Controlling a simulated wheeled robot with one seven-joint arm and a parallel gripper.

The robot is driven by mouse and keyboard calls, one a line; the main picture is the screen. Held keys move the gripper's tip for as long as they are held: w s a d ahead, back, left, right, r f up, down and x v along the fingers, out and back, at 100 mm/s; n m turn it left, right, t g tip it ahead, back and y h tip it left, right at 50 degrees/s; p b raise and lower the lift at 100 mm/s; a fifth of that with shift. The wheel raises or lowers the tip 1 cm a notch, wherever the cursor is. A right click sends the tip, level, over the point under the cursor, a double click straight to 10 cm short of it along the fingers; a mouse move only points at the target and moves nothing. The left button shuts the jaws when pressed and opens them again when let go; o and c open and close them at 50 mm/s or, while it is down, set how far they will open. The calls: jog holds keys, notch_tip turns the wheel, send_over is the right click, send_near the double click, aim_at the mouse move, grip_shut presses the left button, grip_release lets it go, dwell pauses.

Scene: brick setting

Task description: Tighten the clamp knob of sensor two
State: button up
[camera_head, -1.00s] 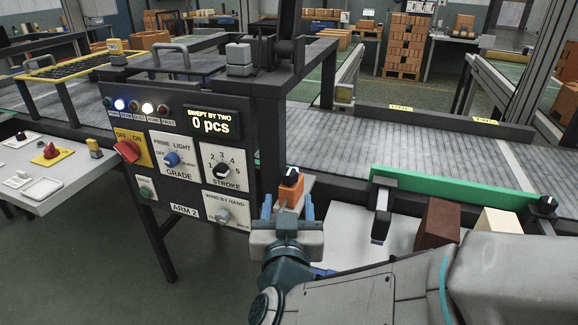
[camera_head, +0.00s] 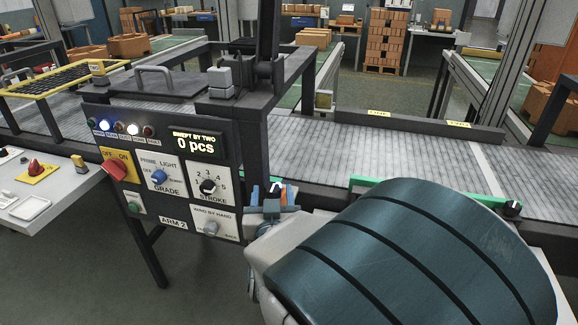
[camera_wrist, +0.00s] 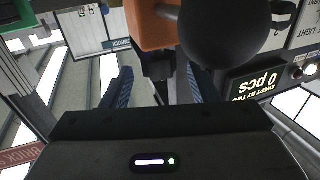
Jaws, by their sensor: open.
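In the head view my gripper (camera_head: 270,196) is at the sensor block; contact cannot be told. I cannot read which sensor is number two.
The control panel (camera_head: 150,212) reads 0 pcs and stands left of my gripper. Another black knob (camera_head: 513,209) sits on the right end of the green rail (camera_head: 362,183). The conveyor (camera_head: 420,158) runs behind. My arm hides much of the lower right.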

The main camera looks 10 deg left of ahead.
jog(key=shift+x, duration=1.2)
jog(key=c, duration=1)
jog(key=shift+o, duration=0.3)
